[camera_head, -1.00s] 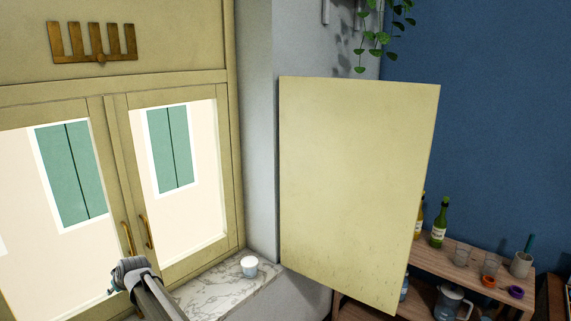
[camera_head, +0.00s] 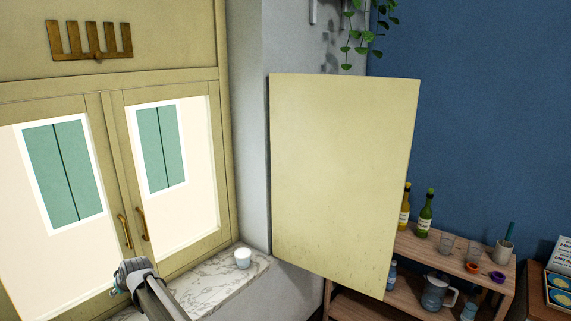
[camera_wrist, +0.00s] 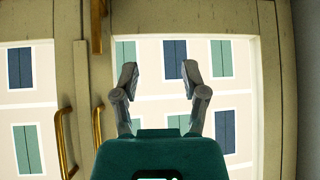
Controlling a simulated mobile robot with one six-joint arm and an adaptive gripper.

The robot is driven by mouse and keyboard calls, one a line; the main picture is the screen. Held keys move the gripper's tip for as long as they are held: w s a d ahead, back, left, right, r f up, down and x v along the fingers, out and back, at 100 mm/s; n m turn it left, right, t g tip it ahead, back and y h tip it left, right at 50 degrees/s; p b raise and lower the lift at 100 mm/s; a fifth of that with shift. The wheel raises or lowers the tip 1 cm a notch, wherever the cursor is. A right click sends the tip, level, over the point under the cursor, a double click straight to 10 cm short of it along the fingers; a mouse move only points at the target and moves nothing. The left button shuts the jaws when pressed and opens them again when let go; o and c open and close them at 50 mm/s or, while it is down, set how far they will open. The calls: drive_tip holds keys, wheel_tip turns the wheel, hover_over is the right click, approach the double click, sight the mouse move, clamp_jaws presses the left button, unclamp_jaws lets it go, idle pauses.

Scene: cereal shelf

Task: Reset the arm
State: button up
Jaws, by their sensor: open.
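My gripper (camera_wrist: 159,72) is open and empty in the wrist view, its two fingers spread apart. It faces the cream-framed window (camera_wrist: 78,110), with nothing between the fingers but the view through the glass. Two brass window handles (camera_wrist: 98,125) (camera_wrist: 63,145) are to the left of the fingers. In the head view, part of my arm (camera_head: 150,290) rises from the bottom left in front of the window (camera_head: 112,150). The fingers cannot be made out clearly there.
A large pale yellow panel (camera_head: 340,170) stands out in the middle. Behind it is a wooden shelf (camera_head: 450,255) with bottles (camera_head: 425,215), glasses and a jug (camera_head: 436,293). Boxes (camera_head: 558,285) show at the far right.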

drive_tip(key=w+d+f+m+h+b, duration=0.2)
drive_tip(key=d+f, duration=0.1)
drive_tip(key=d, duration=1)
drive_tip(key=w+d+f+m+h+b, duration=0.1)
drive_tip(key=d+f+m+b, duration=0.15)
drive_tip(key=d, duration=1.05)
drive_tip(key=w+d+f+m+h+b, duration=0.15)
drive_tip(key=d+f, duration=0.25)
drive_tip(key=d, duration=0.9)
drive_tip(key=s+d+f+m+g+h+b, duration=0.1)
drive_tip(key=s+d, duration=0.4)
drive_tip(key=d, duration=0.6)
drive_tip(key=s+d+f+m+g+h+b, duration=0.1)
drive_tip(key=s+d+f+m+b, duration=0.1)
drive_tip(key=d, duration=0.9)
drive_tip(key=s+d+f+m+g+h+b, duration=0.1)
drive_tip(key=s+d+f+m+b, duration=0.1)
drive_tip(key=s+d, duration=0.6)
drive_tip(key=d+f+m, duration=0.1)
drive_tip(key=d+f, duration=0.1)
drive_tip(key=d, duration=0.1)
drive_tip(key=shift+s+d+f+m+g+b, duration=0.15)
drive_tip(key=shift+s+d+m+g+b, duration=0.15)
drive_tip(key=shift+d+g+b, duration=0.1)
